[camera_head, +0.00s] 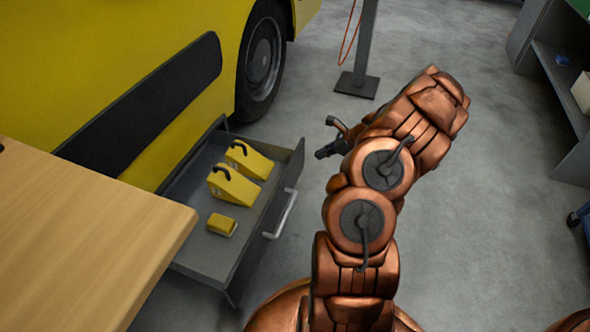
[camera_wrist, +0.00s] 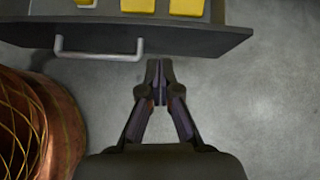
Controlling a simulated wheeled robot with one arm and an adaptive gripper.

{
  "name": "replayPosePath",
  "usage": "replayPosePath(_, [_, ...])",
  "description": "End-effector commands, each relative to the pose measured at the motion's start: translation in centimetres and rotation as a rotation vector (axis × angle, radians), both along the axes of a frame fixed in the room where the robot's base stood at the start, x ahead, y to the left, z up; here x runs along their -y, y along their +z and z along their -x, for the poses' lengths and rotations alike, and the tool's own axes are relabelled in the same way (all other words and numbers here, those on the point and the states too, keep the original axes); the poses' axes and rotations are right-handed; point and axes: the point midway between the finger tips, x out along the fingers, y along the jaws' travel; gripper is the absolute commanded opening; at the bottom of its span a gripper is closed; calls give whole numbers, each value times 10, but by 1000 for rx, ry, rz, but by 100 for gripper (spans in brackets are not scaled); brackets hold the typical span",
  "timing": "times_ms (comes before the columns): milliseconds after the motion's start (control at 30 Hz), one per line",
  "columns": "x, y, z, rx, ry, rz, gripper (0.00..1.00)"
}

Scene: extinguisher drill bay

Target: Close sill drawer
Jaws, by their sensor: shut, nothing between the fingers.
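The sill drawer (camera_head: 205,250) stands open, pulled out from the low side of the yellow vehicle. Its dark front carries a pale bar handle (camera_head: 281,214). Inside lie two yellow wedge-shaped blocks with black handles (camera_head: 233,186) and a smaller yellow block (camera_head: 221,225). My gripper (camera_head: 321,154) is shut and empty, to the right of the drawer front. In the wrist view my gripper (camera_wrist: 160,66) points at the drawer front (camera_wrist: 190,42), right of the handle (camera_wrist: 98,56). A narrow gap seems to show, but I cannot tell whether the tips touch it.
A wooden tabletop (camera_head: 85,235) covers the near left and hides part of the drawer. The vehicle's wheel (camera_head: 262,55) is behind it. A grey post (camera_head: 361,50) stands at the back, and a shelf unit (camera_head: 560,75) at the right. The floor between is clear.

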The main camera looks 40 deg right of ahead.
Motion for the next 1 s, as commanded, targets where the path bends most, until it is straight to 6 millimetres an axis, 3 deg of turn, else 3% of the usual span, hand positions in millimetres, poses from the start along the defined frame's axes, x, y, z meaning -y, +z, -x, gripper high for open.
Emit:
replayPosePath(33, [10,-17,6,-11,-37,-12,0])
replayPosePath(100, [18,-27,12,-21,-71,-22,0])
replayPosePath(267, [25,-37,13,-28,-101,-32,0])
replayPosePath(867, [-13,-107,-46,-29,-94,-28,0])
replayPosePath(1000, [-23,-105,-63,-25,-93,-27,0])
